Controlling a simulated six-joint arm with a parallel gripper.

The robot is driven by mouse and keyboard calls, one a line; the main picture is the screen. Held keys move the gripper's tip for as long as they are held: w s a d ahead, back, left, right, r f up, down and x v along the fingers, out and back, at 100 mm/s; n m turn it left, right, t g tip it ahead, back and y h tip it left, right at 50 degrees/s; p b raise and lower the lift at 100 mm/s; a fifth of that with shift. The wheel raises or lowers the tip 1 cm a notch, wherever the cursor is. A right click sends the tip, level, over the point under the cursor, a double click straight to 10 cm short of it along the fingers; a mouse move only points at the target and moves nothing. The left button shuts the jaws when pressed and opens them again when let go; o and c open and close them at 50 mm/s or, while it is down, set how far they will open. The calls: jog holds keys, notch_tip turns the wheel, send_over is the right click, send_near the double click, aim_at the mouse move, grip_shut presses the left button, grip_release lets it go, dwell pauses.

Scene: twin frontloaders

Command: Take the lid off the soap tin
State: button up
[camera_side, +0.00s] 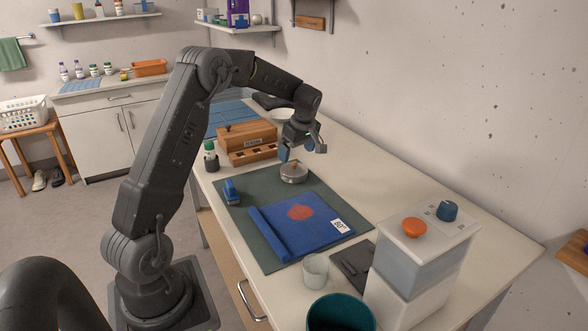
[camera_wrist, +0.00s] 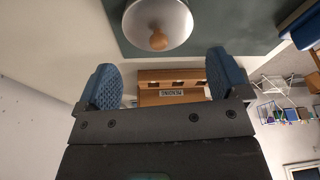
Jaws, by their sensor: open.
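The soap tin (camera_side: 294,178) is a round, low metal tin standing on the dark green mat, with its lid (camera_side: 294,169) on top. The lid has a small wooden knob, which shows in the wrist view (camera_wrist: 158,41) on the silvery round top. My gripper (camera_side: 301,151) is above the tin and apart from it. Its two blue pads show in the wrist view (camera_wrist: 166,80), wide apart with nothing between them. The tin lies beyond the fingertips in that view. The seam between lid and tin is too small to make out.
A wooden box labelled MENDING (camera_side: 247,141) stands behind the tin. A blue folded cloth (camera_side: 310,228) and a blue brush-like object (camera_side: 231,191) lie on the mat (camera_side: 262,192). A glass (camera_side: 315,269), teal bin (camera_side: 341,313) and grey-white unit (camera_side: 412,270) stand at the front.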

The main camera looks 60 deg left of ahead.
aim_at(295, 163)
jog(key=x, duration=0.5)
jog(key=shift+w+d+f, duration=0.1)
jog(key=shift+d, duration=0.05)
jog(key=shift+c, duration=0.2)
jog(key=shift+f, duration=0.15)
grip_shut()
dwell(0.4)
